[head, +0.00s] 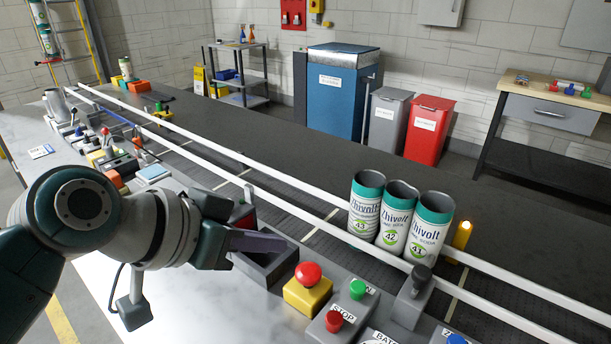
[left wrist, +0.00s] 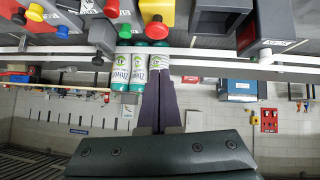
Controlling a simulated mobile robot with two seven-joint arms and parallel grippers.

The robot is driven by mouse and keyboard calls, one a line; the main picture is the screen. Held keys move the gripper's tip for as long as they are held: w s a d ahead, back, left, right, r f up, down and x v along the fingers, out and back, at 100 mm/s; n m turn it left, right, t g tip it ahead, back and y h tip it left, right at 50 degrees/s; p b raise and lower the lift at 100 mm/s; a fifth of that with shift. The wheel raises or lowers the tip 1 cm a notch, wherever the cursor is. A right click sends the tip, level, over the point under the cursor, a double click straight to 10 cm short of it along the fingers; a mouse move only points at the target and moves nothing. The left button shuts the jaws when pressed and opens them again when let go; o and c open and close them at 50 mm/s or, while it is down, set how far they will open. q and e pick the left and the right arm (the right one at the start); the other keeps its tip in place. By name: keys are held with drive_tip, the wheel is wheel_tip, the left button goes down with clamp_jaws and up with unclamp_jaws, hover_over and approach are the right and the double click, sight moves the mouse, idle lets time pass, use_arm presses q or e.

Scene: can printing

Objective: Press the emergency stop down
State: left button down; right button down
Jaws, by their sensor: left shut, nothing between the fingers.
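The emergency stop is a red mushroom button (head: 308,273) on a yellow box (head: 307,295), on the near edge of the conveyor's control panel. In the left wrist view the red button (left wrist: 157,28) and its yellow box (left wrist: 157,9) show at the top middle. My left gripper (head: 284,244) has its purple fingers shut with nothing between them. In the head view its tips appear above the dark open bin, left of the red button and apart from it. My right gripper is out of view.
A dark open bin (head: 279,268) stands left of the yellow box. White-and-green cans (head: 397,220) stand on the conveyor behind, between white rails (head: 300,213).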

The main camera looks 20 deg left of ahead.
use_arm(q)
drive_tip(key=v, duration=0.4)
drive_tip(key=shift+s+a+r, duration=0.15)
drive_tip(key=shift+s+r, duration=0.1)
drive_tip(key=shift+r, duration=0.05)
drive_tip(key=s+a+n+g+y+p, duration=0.15)
drive_tip(key=s+g+y, duration=0.35)
drive_tip(key=s, duration=1.4)
wheel_tip(320, 180, up, 32)
drive_tip(key=p, duration=3.3)
drive_tip(key=shift+w+r+h+p, duration=0.15)
drive_tip(key=shift+r+h+p, duration=0.05)
drive_tip(key=shift+h+p, duration=0.1)
drive_tip(key=shift+d, duration=0.1)
